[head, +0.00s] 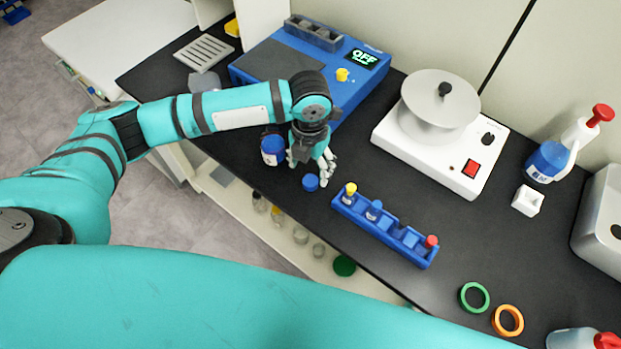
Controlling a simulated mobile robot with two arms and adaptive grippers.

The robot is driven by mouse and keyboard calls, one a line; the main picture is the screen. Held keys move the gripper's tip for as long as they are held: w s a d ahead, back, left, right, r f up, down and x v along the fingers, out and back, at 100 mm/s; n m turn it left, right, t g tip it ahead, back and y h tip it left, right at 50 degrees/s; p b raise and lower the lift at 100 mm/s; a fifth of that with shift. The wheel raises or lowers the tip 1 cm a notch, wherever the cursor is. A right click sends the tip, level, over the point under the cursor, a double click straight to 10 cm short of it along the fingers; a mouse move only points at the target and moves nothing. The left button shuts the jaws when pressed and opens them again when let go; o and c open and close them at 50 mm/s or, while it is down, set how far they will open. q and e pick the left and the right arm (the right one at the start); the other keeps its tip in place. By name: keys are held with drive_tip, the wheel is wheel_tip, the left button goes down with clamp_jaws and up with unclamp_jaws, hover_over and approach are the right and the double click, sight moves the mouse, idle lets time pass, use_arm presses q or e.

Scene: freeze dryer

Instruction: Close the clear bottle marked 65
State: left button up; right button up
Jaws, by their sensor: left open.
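My left gripper (311,162) points down over the black bench, open, with its fingers apart. A small round blue cap (310,182) lies on the bench just in front of and below its fingertips. A small bottle with a blue body and a white label (272,150) stands just left of the gripper, apart from the cap. Its mark is too small to read, and I cannot tell whether its top is open. A pale translucent container (204,82) is partly hidden behind my left arm; no mark shows on it. My right gripper is out of view.
A blue rack (385,229) with several capped vials stands right of the cap. A blue device reading OFF (362,59) is behind the gripper.

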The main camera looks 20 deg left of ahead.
sight(311, 180)
use_arm(q)
drive_tip(key=shift+f, duration=0.35)
drive_tip(key=shift+w+f+p, duration=0.2)
drive_tip(key=shift+f+p, duration=0.45)
drive_tip(key=shift+f, duration=1.95)
drive_tip(key=c, duration=0.8)
